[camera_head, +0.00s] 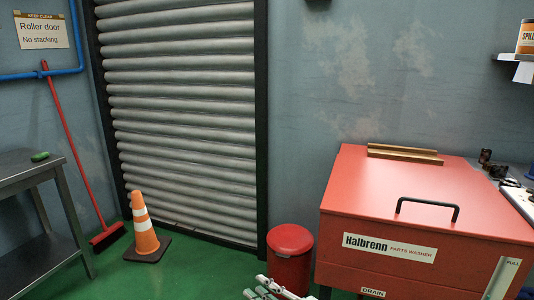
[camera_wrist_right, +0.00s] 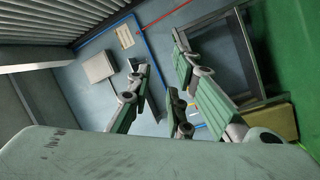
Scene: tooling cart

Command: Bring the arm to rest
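My right gripper (camera_head: 262,291) shows at the bottom edge of the head view, in front of the red bin; only its pale upper parts are in the picture. In the right wrist view the gripper's green-padded fingers (camera_wrist_right: 164,78) stand apart, with nothing between them. The pale rounded body of the gripper fills the lower part of that view. My left gripper is in neither view.
A red parts washer (camera_head: 335,225) stands at the right, with a red lidded bin (camera_head: 290,240) beside it. A traffic cone (camera_head: 143,225), a red broom (camera_head: 75,150) and a metal table (camera_head: 30,170) stand left. Green floor between them is clear.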

